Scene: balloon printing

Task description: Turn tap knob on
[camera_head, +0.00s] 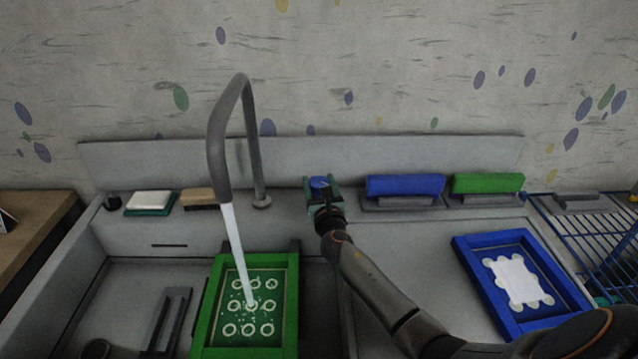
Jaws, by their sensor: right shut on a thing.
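The grey tap (217,130) stands at the back of the sink, its spout arched up and forward. A white stream of water (235,250) falls from the spout onto a green-framed screen (209,318) lying in the sink basin. My right gripper (319,186) is at the back ledge, right of the tap's base, shut on a small blue knob (318,183). The knob is partly hidden by the gripper. My left gripper is not clearly in view; only dark parts show at the lower left.
A blue-framed screen (470,268) lies on the right counter beside a blue wire rack (585,235). A white sponge-like block (150,199) and a brown block (198,195) sit left of the tap.

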